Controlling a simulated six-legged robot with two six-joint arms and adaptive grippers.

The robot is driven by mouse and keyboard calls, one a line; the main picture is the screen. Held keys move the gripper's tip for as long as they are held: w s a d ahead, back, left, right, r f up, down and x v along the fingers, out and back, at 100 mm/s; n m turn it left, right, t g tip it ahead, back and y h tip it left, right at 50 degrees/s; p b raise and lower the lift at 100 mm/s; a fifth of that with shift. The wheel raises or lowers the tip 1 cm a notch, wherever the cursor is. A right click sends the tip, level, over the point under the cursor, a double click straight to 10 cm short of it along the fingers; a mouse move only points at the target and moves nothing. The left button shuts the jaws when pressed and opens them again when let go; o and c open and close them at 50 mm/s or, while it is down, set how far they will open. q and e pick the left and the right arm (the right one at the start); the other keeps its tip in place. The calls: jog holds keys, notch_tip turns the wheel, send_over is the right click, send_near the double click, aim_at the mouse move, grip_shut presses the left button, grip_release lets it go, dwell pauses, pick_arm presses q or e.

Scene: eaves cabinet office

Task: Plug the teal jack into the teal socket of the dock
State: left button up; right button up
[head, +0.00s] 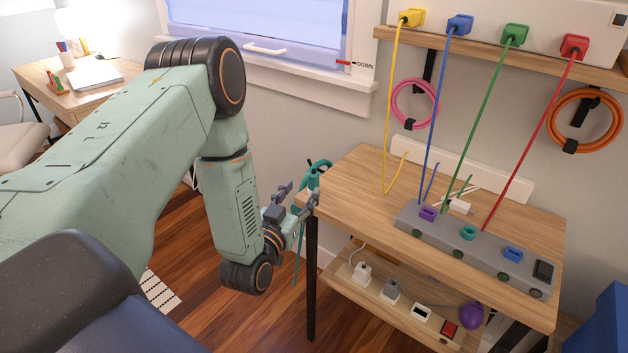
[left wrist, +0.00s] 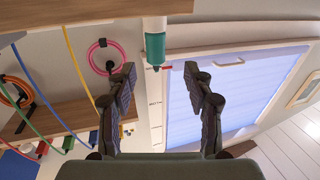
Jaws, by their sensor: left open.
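The teal jack (head: 318,168) shows beside the left edge of the wooden table, partly hidden by my gripper; a teal cable hangs below it. In the left wrist view a teal cylinder with a pale upper part (left wrist: 155,48) shows between the lines of my fingers, toward the top. My left gripper (head: 287,200) is open, close to the jack, and its two dark fingers (left wrist: 160,78) show nothing clamped between them. The teal socket (head: 468,232) is in the middle of the grey dock (head: 403,218) on the table. My right gripper is not in view.
Purple (head: 428,213) and blue (head: 512,254) sockets flank the teal one. Yellow, blue, green and red cables run from the shelf (head: 480,50) down to the table near the dock. A lower shelf holds white plugs and a purple ball (head: 471,315).

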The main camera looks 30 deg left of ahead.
aim_at(310, 178)
pick_arm(q)
jog(key=w, duration=0.3)
jog(key=shift+w+d+r, duration=0.15)
jog(key=shift+w, duration=0.2)
jog(key=shift+w+a+b, duration=0.3)
jog(key=shift+w, duration=0.2)
jog(key=shift+w+a+b, duration=0.25)
jog(key=shift+w, duration=0.25)
jog(key=shift+w+a+r, duration=0.1)
jog(key=shift+w+a, duration=0.05)
jog(key=shift+w, duration=0.2)
jog(key=shift+w+d, duration=0.3)
jog(key=shift+w, duration=0.15)
jog(key=shift+s+a, duration=0.2)
jog(key=shift+a, duration=0.05)
jog(key=c, duration=0.3)
jog(key=shift+w+d, duration=0.15)
jog(key=shift+d, duration=0.05)
jog(key=c, duration=0.5)
jog(key=shift+a, duration=0.1)
grip_shut()
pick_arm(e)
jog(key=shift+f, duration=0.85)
